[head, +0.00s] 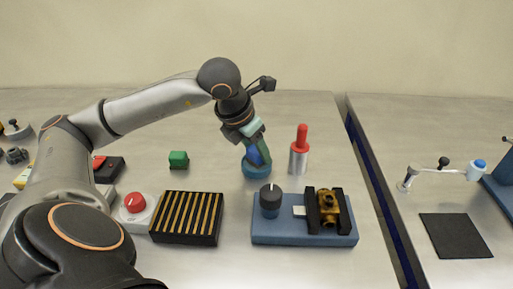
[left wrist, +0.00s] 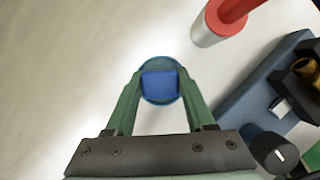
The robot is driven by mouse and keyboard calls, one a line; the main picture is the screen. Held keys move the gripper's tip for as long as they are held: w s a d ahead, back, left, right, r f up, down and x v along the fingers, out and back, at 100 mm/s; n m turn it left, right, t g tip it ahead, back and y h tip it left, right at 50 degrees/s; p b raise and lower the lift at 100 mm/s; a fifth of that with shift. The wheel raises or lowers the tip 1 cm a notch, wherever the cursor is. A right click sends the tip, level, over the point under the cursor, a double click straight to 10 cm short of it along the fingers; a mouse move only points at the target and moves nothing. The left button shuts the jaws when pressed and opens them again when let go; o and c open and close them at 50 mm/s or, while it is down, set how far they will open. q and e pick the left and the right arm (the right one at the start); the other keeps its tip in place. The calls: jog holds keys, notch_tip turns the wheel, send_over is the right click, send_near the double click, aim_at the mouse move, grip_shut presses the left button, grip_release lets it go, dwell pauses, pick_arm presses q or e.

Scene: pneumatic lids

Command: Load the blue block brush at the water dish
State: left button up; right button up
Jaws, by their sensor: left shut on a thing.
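My left gripper (head: 257,147) points down and is shut on the blue block brush (head: 259,154). In the left wrist view the green fingers (left wrist: 158,95) close on both sides of the brush (left wrist: 160,86). The water dish (head: 257,171), round and teal-blue, is directly below the brush; its rim also shows around the brush in the left wrist view (left wrist: 155,62). The brush's lower end is at or just over the dish; I cannot tell whether it touches the water. My right gripper is not in view.
A red-topped metal cylinder (head: 299,160) stands just right of the dish. In front are a blue fixture (head: 285,232) with a black knob and brass part, and a black-and-yellow slatted block (head: 187,217). A green block (head: 179,159) lies left. A gap separates the right table.

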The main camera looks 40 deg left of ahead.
pick_arm(q)
jog(key=shift+f, duration=0.1)
jog(key=shift+r+p, duration=2.8)
jog(key=shift+r, duration=0.8)
jog(key=shift+f, duration=0.1)
